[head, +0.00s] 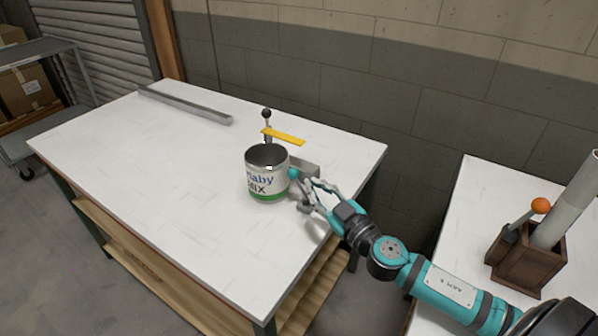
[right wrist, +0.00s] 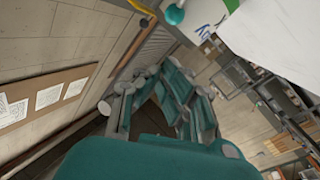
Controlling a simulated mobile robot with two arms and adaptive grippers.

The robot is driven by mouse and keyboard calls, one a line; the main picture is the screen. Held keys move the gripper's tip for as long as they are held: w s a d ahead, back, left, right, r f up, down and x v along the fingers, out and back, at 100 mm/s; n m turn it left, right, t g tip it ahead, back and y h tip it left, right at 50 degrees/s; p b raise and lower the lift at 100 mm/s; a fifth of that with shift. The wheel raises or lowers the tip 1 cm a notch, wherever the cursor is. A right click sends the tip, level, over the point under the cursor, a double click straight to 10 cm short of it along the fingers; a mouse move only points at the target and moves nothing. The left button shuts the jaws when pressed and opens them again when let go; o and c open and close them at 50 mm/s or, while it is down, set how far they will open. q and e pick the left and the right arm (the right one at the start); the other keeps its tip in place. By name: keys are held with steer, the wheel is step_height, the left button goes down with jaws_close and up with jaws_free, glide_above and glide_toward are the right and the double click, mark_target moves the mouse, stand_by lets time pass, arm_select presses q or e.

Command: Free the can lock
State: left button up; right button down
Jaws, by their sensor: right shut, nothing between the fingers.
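A white can (head: 262,184) with a green band and "MIX" lettering stands upright on the white table, its top grey and apparently open. A teal ball knob (head: 293,173) sits at the can's right side, in front of a grey metal block (head: 306,169). My right gripper (head: 308,191) is shut and empty, just right of and below the knob; I cannot tell whether they touch. In the right wrist view the knob (right wrist: 174,14) and part of the can (right wrist: 203,15) show at the top, beyond the fingers (right wrist: 160,92). My left gripper is out of view.
Behind the can stand a black-knobbed lever (head: 267,115) and a yellow bar (head: 284,137). A metal rail (head: 185,104) lies at the back left of the table. A wooden box (head: 527,263) with an orange-knobbed lever (head: 540,206) stands on the right table. The front left tabletop is clear.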

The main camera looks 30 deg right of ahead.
mark_target(299, 184)
steer(key=w+f, duration=0.2)
steer(key=w, duration=0.6)
steer(key=shift+w+f, duration=0.1)
steer(key=shift+w+f, duration=0.1)
steer(key=shift+w, duration=0.2)
steer(key=shift+p, duration=0.35)
